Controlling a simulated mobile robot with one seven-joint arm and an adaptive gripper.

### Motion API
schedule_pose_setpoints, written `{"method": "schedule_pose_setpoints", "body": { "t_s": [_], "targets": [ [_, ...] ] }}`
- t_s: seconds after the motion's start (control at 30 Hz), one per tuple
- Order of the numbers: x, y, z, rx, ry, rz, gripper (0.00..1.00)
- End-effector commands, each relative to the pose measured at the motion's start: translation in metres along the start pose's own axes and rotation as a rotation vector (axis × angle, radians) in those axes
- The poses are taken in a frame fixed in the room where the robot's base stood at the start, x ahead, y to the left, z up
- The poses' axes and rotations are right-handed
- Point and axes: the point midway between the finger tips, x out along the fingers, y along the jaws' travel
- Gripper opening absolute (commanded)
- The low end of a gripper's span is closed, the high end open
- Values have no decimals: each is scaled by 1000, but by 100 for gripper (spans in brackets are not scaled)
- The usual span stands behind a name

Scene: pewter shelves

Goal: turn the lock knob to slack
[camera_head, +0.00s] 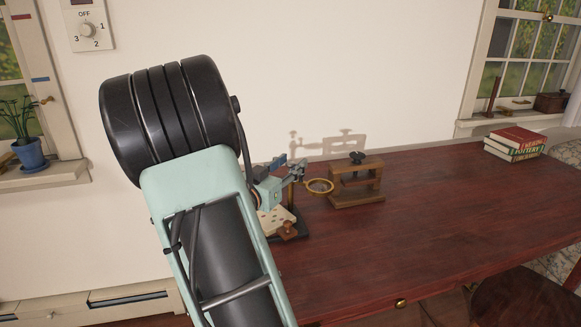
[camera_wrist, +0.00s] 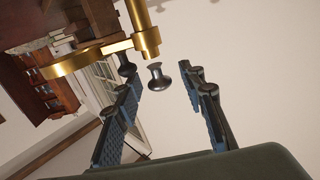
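A small dark metal knob (camera_wrist: 158,78), flared at its end, shows between my fingers in the wrist view; I take it for the lock knob. It sits close to a brass post (camera_wrist: 146,38) with a brass ring arm (camera_wrist: 72,62). My gripper (camera_wrist: 160,90) is open, with one blue-padded finger on each side of the knob and a visible gap to both. In the head view my gripper (camera_head: 290,172) is by the stand with the brass ring (camera_head: 320,186); the knob cannot be made out there. No marking for slack is readable.
Books (camera_head: 516,142) lie at the far right of the red-brown table (camera_head: 440,210), whose middle is clear. A numbered dial (camera_head: 87,31) is on the wall.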

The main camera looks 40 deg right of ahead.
Motion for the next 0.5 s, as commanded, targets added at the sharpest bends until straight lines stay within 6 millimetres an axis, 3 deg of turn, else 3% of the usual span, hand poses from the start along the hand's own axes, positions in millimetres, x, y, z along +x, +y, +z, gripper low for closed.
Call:
{"method": "schedule_pose_setpoints", "body": {
  "t_s": [0.33, 0.5],
  "targets": [
    [4, 0, 0, 0, -1, 0, 36],
    [4, 0, 0, 0, -1, 0, 17]
  ]
}}
